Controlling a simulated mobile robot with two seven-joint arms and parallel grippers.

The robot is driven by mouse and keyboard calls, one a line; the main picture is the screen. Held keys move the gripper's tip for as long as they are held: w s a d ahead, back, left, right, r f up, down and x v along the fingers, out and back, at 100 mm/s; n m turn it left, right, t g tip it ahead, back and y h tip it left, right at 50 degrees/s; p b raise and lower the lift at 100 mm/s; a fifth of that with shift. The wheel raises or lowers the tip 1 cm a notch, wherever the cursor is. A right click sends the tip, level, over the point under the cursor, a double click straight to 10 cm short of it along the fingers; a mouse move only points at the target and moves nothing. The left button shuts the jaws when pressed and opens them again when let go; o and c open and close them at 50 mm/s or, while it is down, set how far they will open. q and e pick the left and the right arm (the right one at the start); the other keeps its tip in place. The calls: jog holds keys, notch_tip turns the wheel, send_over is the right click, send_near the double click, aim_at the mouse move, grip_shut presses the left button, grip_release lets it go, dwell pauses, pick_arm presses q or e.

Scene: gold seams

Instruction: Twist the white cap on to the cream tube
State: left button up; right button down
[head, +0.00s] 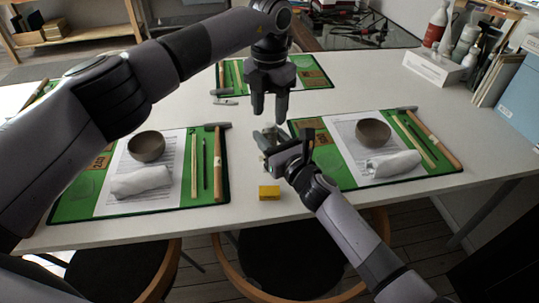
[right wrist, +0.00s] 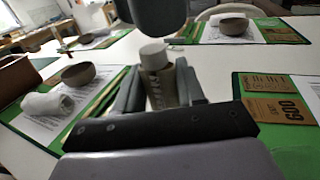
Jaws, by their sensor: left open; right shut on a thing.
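My right gripper (head: 268,140) is shut on the cream tube (right wrist: 160,88), which stands about upright between its fingers in the right wrist view. The white cap (right wrist: 153,52) sits at the tube's top end; I cannot tell how far it is screwed on. My left gripper (head: 269,108) points down, open and empty, just above the right gripper. A dark part of it shows above the cap in the right wrist view, apart from it. In the head view the tube and cap are mostly hidden by my grippers.
A yellow block (head: 269,193) lies near the table's front edge. Green mats left (head: 75,200) and right (head: 334,172) hold bowls, rolled white cloths and tools. Another mat (head: 318,84) lies behind. White table (head: 255,215) shows between the mats.

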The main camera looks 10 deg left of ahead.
pick_arm(q)
notch_tip(320, 180, up, 9)
dwell(0.4)
pick_arm(e)
jog(key=c, duration=0.6)
grip_release()
jog(key=shift+s+d, duration=0.3)
pick_arm(q)
jog(key=shift+r+p, duration=1)
jog(key=shift+p, duration=0.05)
pick_arm(e)
jog(key=v, duration=0.6)
jog(key=shift+s, duration=0.1)
